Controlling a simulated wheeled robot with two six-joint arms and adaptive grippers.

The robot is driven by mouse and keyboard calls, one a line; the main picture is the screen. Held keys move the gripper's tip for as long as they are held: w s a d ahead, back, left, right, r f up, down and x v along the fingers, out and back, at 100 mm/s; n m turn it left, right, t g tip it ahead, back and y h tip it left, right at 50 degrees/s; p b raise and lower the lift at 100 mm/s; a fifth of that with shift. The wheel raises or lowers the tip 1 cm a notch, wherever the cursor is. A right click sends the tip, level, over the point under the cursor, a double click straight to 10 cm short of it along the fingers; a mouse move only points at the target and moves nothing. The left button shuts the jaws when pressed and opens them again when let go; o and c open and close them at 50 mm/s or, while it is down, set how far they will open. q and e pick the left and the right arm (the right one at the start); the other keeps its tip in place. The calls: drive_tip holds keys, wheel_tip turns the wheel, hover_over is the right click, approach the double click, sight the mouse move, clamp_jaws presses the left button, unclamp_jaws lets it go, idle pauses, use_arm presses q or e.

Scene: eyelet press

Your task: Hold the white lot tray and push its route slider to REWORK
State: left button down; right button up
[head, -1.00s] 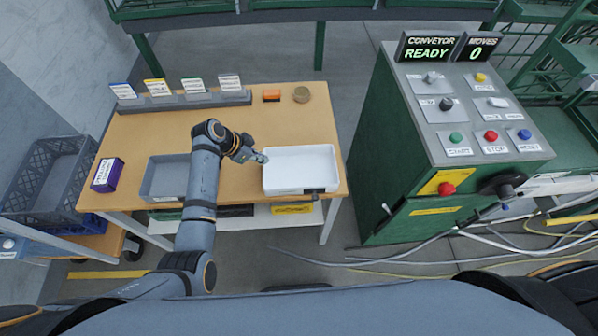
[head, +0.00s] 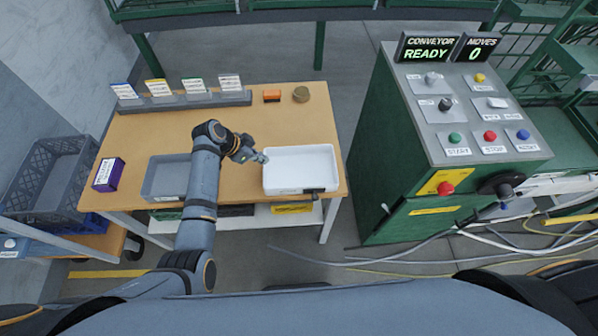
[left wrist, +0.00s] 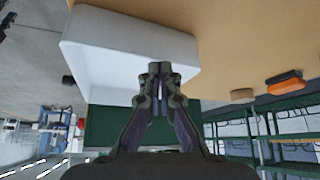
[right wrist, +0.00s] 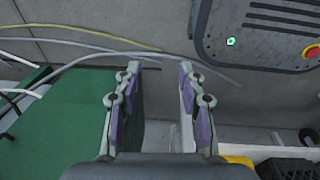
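The white lot tray (head: 300,168) sits at the right end of the wooden table; it also shows in the left wrist view (left wrist: 105,62). A small dark part, which looks like the route slider (head: 313,191), is on its front wall near the right corner; its marking is too small to read. My left gripper (head: 262,157) is at the tray's left wall. In the left wrist view its fingertips (left wrist: 160,70) are close together on the wall. My right gripper (right wrist: 160,68) is open and empty, outside the head view.
A grey tray (head: 166,178), a purple box (head: 107,174) and a rack of cards (head: 180,101) are on the table. An orange block (head: 271,96) and a round tan item (head: 301,95) lie at the back. The green control cabinet (head: 400,170) stands right, with cables on the floor.

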drive_tip(key=shift+w+d, duration=0.1)
drive_tip(key=shift+w, duration=0.05)
drive_tip(key=shift+c, duration=1.1)
drive_tip(key=w+d+r+m, duration=0.1)
drive_tip(key=w, duration=0.3)
drive_tip(key=w+d+r+m, duration=0.1)
drive_tip(key=w+d, duration=0.1)
drive_tip(key=w, duration=0.1)
drive_tip(key=w+d+r+m, duration=0.1)
drive_tip(key=w+d+r, duration=0.1)
drive_tip(key=w, duration=0.2)
drive_tip(key=shift+w+r+t, duration=0.1)
drive_tip(key=shift+w+t, duration=0.25)
drive_tip(key=shift+t, duration=0.05)
clamp_jaws()
drive_tip(key=w+a+r+m+t+y, duration=0.1)
drive_tip(key=w+a+r+y, duration=0.15)
drive_tip(key=w+r, duration=0.8)
drive_tip(key=w+a+r+m+y, duration=0.1)
drive_tip(key=w+r+y, duration=0.2)
drive_tip(key=w+r, duration=0.7)
drive_tip(key=s+a+r+n+g+y, duration=0.1)
drive_tip(key=a+r, duration=0.3)
drive_tip(key=r, duration=0.5)
drive_tip(key=a+r+n+g+y, duration=0.1)
drive_tip(key=a+r, duration=0.4)
drive_tip(key=r, duration=0.5)
drive_tip(key=shift+s+r+n+y, duration=0.15)
drive_tip(key=shift+s+n+y, duration=0.2)
drive_tip(key=shift+n+y, duration=0.7)
